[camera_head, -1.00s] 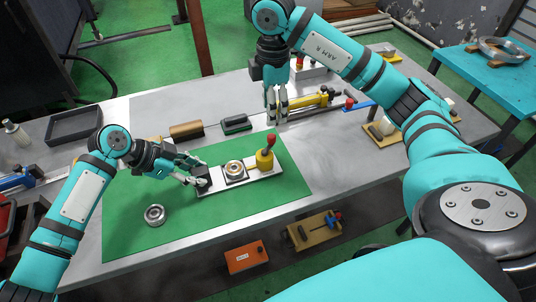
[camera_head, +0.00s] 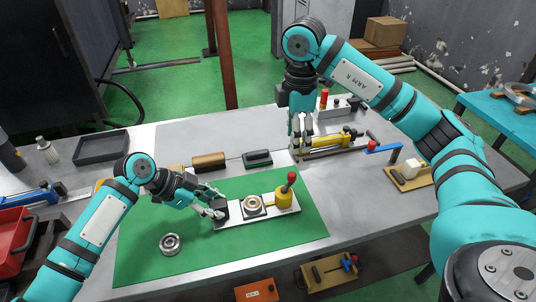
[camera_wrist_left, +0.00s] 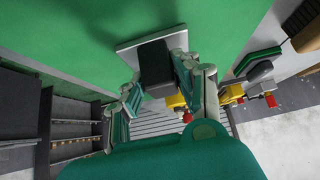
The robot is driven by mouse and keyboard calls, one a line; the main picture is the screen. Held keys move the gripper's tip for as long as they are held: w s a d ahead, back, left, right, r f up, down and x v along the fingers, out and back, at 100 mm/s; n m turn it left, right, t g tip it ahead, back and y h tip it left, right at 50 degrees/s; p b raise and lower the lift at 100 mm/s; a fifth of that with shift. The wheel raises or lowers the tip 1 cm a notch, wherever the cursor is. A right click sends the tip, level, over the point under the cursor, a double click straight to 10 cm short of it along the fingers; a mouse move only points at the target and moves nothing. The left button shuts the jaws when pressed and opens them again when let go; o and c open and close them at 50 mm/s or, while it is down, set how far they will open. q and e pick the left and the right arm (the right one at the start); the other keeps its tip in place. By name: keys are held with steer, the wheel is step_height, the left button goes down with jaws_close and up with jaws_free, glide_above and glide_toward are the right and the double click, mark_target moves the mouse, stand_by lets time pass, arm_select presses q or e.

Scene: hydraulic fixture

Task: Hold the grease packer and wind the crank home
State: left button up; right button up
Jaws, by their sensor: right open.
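The grease packer is a pale plate (camera_head: 271,214) on the green mat, with a black block (camera_head: 221,209) at its left end. A ring-shaped bearing (camera_head: 252,204) sits in its middle, and a yellow housing (camera_head: 284,200) with a red-knobbed crank (camera_head: 291,178) stands at its right end. My left gripper (camera_head: 216,201) has its fingers on both sides of the black block, seemingly against it. In the left wrist view the block (camera_wrist_left: 155,65) sits between the fingertips. My right gripper (camera_head: 301,146) points down, open and empty, above the bench behind the packer.
A loose bearing (camera_head: 171,243) lies on the green mat (camera_head: 150,270) at front left. Behind the mat are a brown roller (camera_head: 208,161), a dark green block (camera_head: 257,159) and a yellow tool (camera_head: 325,142). A dark tray (camera_head: 101,147) is at back left. The mat right of the packer is clear.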

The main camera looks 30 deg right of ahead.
arm_select(q)
steer(key=o, duration=0.5)
